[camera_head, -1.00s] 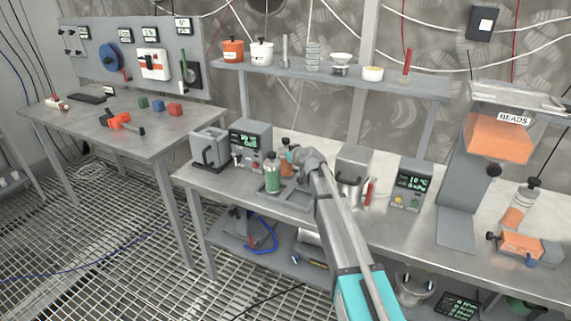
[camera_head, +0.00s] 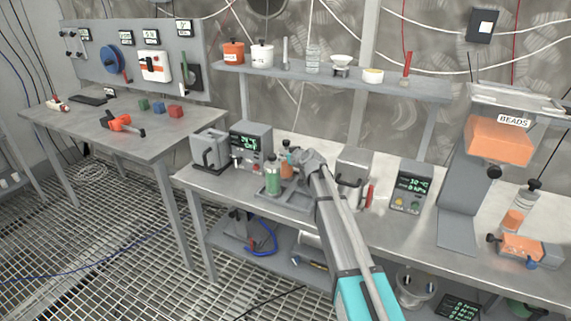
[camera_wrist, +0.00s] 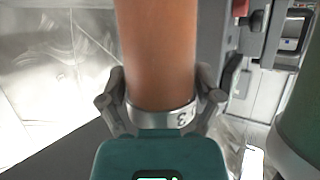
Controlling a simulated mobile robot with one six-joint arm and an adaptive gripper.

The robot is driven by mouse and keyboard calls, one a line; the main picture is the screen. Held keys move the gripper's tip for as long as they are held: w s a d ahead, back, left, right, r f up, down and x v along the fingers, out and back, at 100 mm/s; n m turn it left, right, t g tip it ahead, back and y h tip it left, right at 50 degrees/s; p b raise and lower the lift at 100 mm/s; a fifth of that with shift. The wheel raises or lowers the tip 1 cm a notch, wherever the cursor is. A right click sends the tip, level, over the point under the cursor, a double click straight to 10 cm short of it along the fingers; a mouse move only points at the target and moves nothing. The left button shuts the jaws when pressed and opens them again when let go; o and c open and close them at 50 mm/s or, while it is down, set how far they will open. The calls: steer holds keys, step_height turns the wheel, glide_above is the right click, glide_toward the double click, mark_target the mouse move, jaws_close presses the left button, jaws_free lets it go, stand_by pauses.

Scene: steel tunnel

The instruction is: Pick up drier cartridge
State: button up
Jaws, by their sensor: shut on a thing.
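An orange-brown cylinder with a silver band, which I take for the drier cartridge (camera_wrist: 158,50), stands large in the middle of the wrist view. My gripper (camera_wrist: 160,108) is shut on it, with one finger on each side near the band. In the head view the orange cartridge (camera_head: 286,167) is small, behind a green cartridge (camera_head: 273,180) and partly hidden. My gripper (camera_head: 299,158) reaches it from the right. The green cartridge also shows at the right edge of the wrist view (camera_wrist: 303,125). I cannot tell whether the held cartridge is clear of its support.
A grey box with a handle (camera_head: 209,150) and a display unit (camera_head: 251,145) stand left of the cartridges. A loaded shelf (camera_head: 330,77) runs above the bench.

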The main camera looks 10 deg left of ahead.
steer(key=shift+r, duration=0.1)
steer(key=shift+r+p, duration=0.95)
steer(key=shift+p, duration=0.1)
steer(key=s+d+r+p, duration=0.6)
steer(key=s+r+p, duration=0.5)
steer(key=s, duration=0.1)
steer(key=shift+s, duration=0.35)
steer(key=shift+s, duration=0.1)
steer(key=s+r+p, duration=0.1)
steer(key=s, duration=0.7)
steer(key=s+d+r+n+y+p, duration=0.1)
steer(key=s+r+p, duration=0.1)
steer(key=s, duration=0.6)
steer(key=shift+s+d+r+g, duration=0.2)
steer(key=shift+d+r+g, duration=0.1)
steer(key=shift+g, duration=0.1)
steer(key=shift+f, duration=0.1)
